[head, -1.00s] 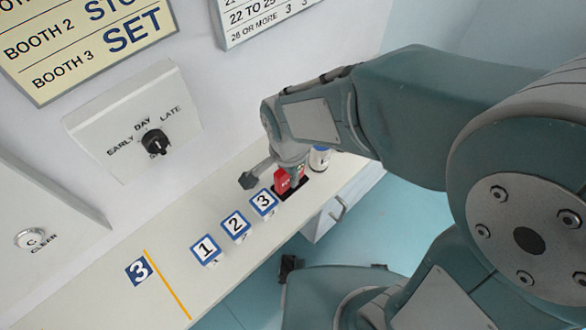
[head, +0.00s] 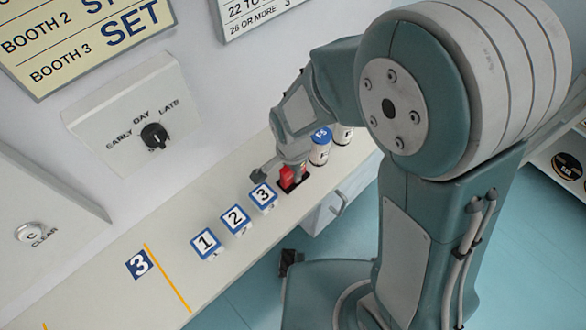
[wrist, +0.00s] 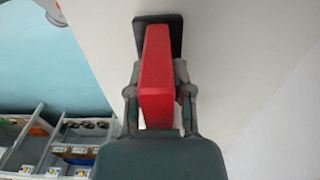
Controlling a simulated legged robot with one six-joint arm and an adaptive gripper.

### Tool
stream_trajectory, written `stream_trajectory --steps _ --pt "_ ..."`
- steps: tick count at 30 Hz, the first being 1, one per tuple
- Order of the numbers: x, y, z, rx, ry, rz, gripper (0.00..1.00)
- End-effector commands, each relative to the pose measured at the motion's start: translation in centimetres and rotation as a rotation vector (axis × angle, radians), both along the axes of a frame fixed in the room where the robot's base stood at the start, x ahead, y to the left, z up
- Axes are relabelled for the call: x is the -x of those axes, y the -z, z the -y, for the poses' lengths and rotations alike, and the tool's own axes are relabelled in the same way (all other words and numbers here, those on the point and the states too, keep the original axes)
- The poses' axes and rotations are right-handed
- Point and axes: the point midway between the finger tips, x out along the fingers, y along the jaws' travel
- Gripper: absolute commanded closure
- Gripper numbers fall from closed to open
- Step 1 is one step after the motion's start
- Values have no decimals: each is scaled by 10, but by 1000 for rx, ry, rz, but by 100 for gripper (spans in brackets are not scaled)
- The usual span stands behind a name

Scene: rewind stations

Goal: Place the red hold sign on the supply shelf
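The red hold sign (head: 287,177) stands on the pale counter, just right of the block marked 3. A black rectangle (head: 296,183) lies at its foot, and I cannot tell whether it is the sign's base or a separate pad. My gripper (head: 283,170) is down at the sign. In the wrist view, the red sign (wrist: 158,70) sits between the two fingers of my gripper (wrist: 160,95), which look closed against its sides. Its far end meets the black piece (wrist: 158,32).
Blocks marked 1 (head: 206,243), 2 (head: 236,219) and 3 (head: 263,197) line the counter on the left. A blue-topped canister (head: 320,147) stands close on the right. A shelving unit with bins (wrist: 70,150) shows low in the wrist view.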

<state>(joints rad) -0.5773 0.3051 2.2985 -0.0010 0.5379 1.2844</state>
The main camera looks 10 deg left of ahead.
Motion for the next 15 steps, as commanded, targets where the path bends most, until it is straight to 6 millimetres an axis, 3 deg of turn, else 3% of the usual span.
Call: stream_trajectory --steps 15 --pt "-1 -7 1 -3 0 3 41"
